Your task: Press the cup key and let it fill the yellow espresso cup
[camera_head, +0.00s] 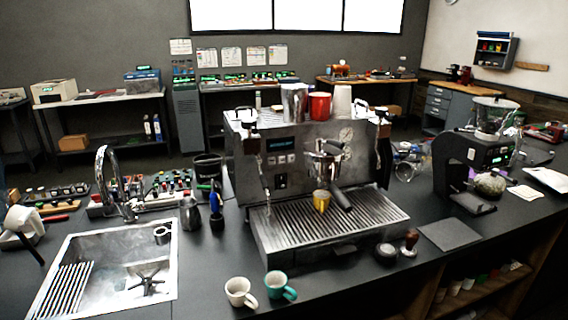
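The yellow espresso cup (321,202) stands upright on the slatted drip tray (285,226) of the espresso machine (250,165). It is under the group head with its portafilter (340,190), whose handle points forward and down to the right. Its inside is too small to read. The machine's front has a small lit display (279,144) with a row of small keys (284,160) below it. The markings on the keys are too small to tell apart. Neither of my grippers shows in the head view.
A white mug (240,292) and a teal mug (279,286) stand at the counter's front edge. A tamper (409,243) is right of them. A sink (110,268) lies left, a metal pitcher (191,213) beside the machine, a grinder (475,165) right.

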